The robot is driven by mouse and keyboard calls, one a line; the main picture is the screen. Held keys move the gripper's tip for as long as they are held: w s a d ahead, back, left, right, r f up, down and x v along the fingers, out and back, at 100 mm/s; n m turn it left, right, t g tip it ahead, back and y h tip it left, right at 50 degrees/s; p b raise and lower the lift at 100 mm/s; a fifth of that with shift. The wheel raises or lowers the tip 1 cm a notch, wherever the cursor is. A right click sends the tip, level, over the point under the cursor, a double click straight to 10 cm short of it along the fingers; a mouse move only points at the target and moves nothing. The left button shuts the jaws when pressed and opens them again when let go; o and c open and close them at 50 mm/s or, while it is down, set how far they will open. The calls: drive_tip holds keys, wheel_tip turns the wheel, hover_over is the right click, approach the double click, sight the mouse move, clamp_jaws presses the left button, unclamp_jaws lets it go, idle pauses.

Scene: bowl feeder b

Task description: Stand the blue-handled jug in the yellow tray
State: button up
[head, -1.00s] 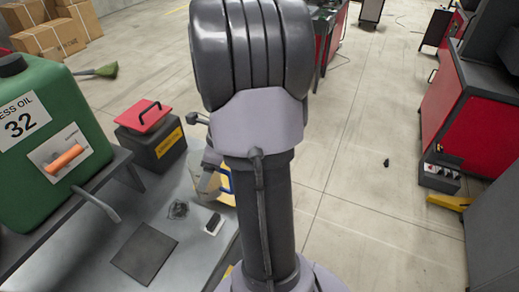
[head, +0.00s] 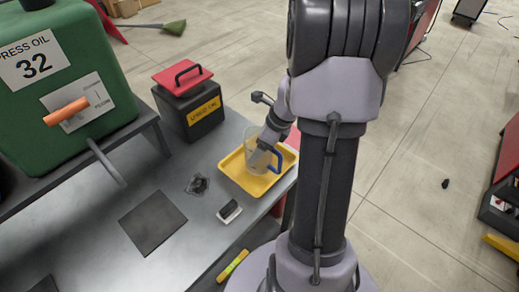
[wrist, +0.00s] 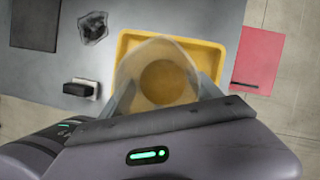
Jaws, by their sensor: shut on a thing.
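The clear jug (head: 254,158) with its blue handle (head: 273,160) is upright within the outline of the yellow tray (head: 232,171) in the head view. I cannot tell whether its base touches the tray floor. My gripper (head: 266,143) is shut on the jug, with my arm partly hiding the tray's right side. In the wrist view the jug (wrist: 158,62) lies between my two fingers (wrist: 165,97), in front of the tray (wrist: 126,44). The blue handle does not show there.
A black box with a red lid (head: 183,78) stands behind the tray. A black-and-white block (head: 230,212), a crumpled dark rag (head: 197,184) and a dark mat (head: 153,223) lie on the grey bench (head: 190,240). A green oil can (head: 60,80) stands at left.

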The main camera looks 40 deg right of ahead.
drive_tip(key=o, duration=1.6)
drive_tip(key=shift+f, duration=0.1)
